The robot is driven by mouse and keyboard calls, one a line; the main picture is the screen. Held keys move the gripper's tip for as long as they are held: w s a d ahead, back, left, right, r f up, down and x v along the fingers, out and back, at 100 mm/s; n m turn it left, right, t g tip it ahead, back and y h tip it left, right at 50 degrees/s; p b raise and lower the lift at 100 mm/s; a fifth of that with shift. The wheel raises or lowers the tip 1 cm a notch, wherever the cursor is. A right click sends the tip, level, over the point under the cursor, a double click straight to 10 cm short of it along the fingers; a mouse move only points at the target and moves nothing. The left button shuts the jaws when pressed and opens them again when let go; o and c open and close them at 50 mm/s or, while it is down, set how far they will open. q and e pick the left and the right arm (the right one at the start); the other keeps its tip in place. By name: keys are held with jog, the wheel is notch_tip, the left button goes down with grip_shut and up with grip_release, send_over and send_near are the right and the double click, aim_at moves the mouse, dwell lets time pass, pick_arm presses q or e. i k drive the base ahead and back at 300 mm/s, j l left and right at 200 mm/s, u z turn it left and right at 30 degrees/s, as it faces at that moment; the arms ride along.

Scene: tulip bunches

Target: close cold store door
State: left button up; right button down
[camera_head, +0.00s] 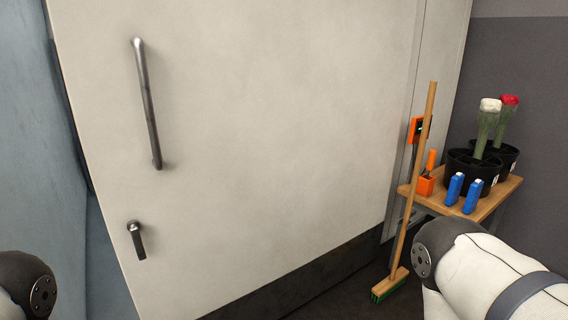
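The cold store door (270,130) is a large off-white panel that fills most of the head view, with a dark kick strip (320,280) along its bottom. A long metal pull handle (148,105) is upright near its left edge, and a small dark lever (136,240) sits below. A dark line runs along the left edge beside a blue-grey surface; I cannot tell for sure how far the door stands from its frame. Neither gripper shows. Only rounded links of my arms appear at the lower left and lower right corners, apart from the handle.
A broom (413,190) with green bristles leans upright right of the door. Behind it a wooden shelf (507,187) bears black pots (470,169) with wrapped white and red tulips, two blue items (454,189) and an orange holder (425,185). A blue-grey wall (35,150) bounds the left.

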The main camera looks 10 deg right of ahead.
aim_at(251, 144)
jog(key=i+l, duration=0.15)
jog(key=l, duration=0.25)
jog(key=i+l, duration=0.1)
jog(key=l, duration=0.3)
jog(key=i+l, duration=0.15)
jog(key=l, duration=0.25)
jog(key=i+l, duration=0.1)
jog(key=l, duration=0.3)
jog(key=u, duration=0.05)
